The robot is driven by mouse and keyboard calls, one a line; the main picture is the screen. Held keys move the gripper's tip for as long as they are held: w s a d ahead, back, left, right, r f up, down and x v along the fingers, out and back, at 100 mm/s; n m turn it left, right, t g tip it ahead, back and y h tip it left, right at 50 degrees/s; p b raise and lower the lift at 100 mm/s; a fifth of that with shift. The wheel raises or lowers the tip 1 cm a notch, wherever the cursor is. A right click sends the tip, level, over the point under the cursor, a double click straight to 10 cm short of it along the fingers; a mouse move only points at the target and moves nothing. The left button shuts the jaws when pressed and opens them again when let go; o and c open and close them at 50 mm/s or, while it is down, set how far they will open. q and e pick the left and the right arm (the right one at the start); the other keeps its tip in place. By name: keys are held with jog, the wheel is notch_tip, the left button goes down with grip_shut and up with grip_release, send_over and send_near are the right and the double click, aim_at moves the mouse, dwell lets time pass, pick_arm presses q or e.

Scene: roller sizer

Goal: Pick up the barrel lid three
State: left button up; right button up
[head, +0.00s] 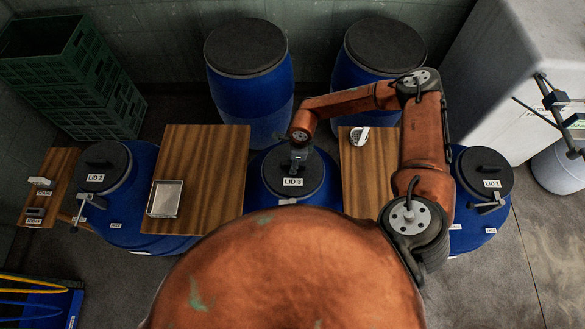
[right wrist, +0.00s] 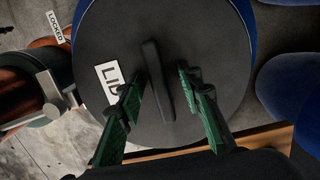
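Barrel lid three (head: 268,172) is a round black lid with a white "LID 3" label on the blue barrel in the middle of the head view. It also fills much of the right wrist view (right wrist: 200,35), with its raised black bar handle (right wrist: 154,72) near the centre. My right gripper (head: 299,157) reaches down over the lid. In the right wrist view its green-padded fingers (right wrist: 160,86) are apart, one on each side of the handle, with visible gaps to it. The head view hides most of the handle. My left gripper is not in view.
Lid 2 (head: 110,153) and lid 1 (head: 494,165) sit on barrels at left and right. Wooden tables flank the middle barrel; the left one (head: 215,165) bears a metal tray (head: 165,198). Two black-topped barrels (head: 248,80) stand behind. Green crates (head: 65,75) are at back left.

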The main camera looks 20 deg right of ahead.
jog(key=shift+s, duration=0.15)
jog(key=shift+c, duration=0.3)
jog(key=shift+f, duration=0.1)
grip_shut()
